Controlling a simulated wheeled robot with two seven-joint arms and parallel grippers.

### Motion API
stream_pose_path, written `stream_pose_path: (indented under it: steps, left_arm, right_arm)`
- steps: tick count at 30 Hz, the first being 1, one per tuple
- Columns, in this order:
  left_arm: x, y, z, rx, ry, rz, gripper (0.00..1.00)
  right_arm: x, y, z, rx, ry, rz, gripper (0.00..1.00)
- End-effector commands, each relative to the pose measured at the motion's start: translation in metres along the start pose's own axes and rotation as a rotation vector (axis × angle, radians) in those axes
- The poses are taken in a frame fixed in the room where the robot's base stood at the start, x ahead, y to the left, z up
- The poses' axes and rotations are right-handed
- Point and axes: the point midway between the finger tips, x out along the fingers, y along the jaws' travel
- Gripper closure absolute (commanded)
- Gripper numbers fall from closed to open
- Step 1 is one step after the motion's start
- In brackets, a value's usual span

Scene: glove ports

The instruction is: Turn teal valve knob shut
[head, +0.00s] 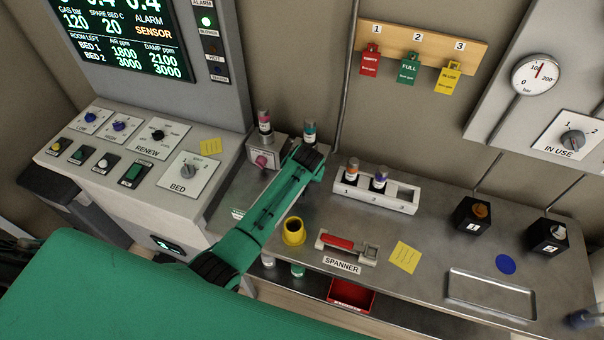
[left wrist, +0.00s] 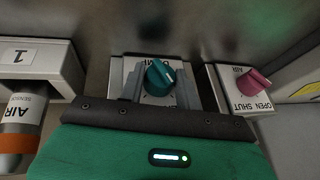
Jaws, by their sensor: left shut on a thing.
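The teal valve knob (left wrist: 160,78) stands on a white plate in the left wrist view, with a pale pointer mark on its top. My left gripper (left wrist: 160,88) is shut on it, one grey finger on each side. The lettering on its plate is mostly hidden by the fingers and the dark cuff. In the head view my green-sleeved left arm reaches to the back of the bench and hides the knob and the fingertips. A teal-banded bottle (head: 310,130) stands just behind the wrist. My right gripper is not in view.
A pink knob (left wrist: 253,80) on an OPEN/SHUT plate sits close beside the teal one; it also shows in the head view (head: 262,160). A white rack (head: 402,192) with two bottles stands right of my arm. A yellow cup (head: 293,232) and the red-handled spanner (head: 340,243) are nearer.

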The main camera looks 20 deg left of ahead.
Motion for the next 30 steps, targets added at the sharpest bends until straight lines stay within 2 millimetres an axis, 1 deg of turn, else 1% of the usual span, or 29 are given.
stream_pose_path:
  steps: [5, 11, 17, 24, 30]
  left_arm:
    - [0.002, 0.004, 0.000, 0.067, 0.013, -0.154, 0.89]
    - [0.004, 0.007, 0.001, 0.141, 0.027, -0.328, 0.89]
    - [0.007, 0.010, 0.003, 0.215, 0.042, -0.504, 0.89]
    - [0.010, 0.012, 0.004, 0.301, 0.058, -0.706, 0.89]
    - [0.011, 0.013, 0.005, 0.361, 0.069, -0.846, 0.89]
  right_arm:
    - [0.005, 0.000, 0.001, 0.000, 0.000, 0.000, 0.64]
    - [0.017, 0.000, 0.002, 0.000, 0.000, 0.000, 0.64]
    - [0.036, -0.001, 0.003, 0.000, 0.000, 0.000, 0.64]
    - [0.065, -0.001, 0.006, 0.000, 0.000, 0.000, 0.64]
    - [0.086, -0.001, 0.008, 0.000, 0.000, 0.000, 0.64]
